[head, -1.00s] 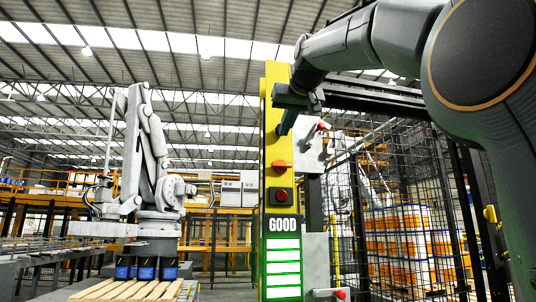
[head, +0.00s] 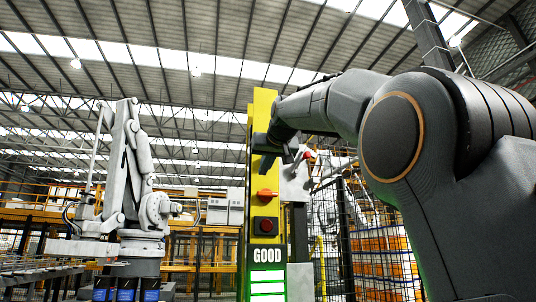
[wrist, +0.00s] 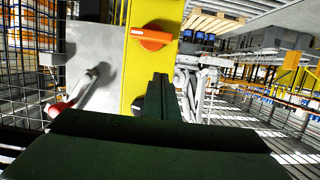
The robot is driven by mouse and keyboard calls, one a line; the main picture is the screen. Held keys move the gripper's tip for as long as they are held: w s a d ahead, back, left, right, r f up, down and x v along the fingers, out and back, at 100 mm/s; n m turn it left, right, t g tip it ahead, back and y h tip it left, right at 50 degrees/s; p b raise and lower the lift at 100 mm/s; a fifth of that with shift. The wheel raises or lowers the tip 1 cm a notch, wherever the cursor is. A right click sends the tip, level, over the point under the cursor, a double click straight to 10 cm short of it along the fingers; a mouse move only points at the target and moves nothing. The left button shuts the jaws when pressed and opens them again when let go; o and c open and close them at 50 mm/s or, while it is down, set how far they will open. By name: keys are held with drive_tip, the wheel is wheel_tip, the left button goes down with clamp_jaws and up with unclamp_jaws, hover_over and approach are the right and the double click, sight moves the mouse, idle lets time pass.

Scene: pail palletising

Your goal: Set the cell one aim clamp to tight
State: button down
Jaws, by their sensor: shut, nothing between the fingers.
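A yellow post (head: 262,110) carries an orange knob (head: 267,194), a red button (head: 266,226) and a lit GOOD panel (head: 267,257). A lever with a red end (head: 307,155) sits on a grey plate (head: 296,183) at the post's right side. In the wrist view the lever (wrist: 84,86) lies left of the post, its red end low, and the orange knob (wrist: 152,38) is above. I see no label naming the aim clamp. My gripper (head: 264,168) is shut and empty before the post, above the orange knob. Its fingers (wrist: 161,80) partly cover a dark round part (wrist: 138,104).
A wire mesh fence (head: 328,220) and orange-and-white stacked goods (head: 385,255) are at right. In the wrist view mesh also runs along the left.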

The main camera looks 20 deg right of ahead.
sight(267, 194)
drive_tip(key=shift+p+x, duration=0.35)
drive_tip(key=shift+x, duration=0.65)
drive_tip(key=shift+s+f, duration=0.15)
drive_tip(key=shift+f, duration=1.8)
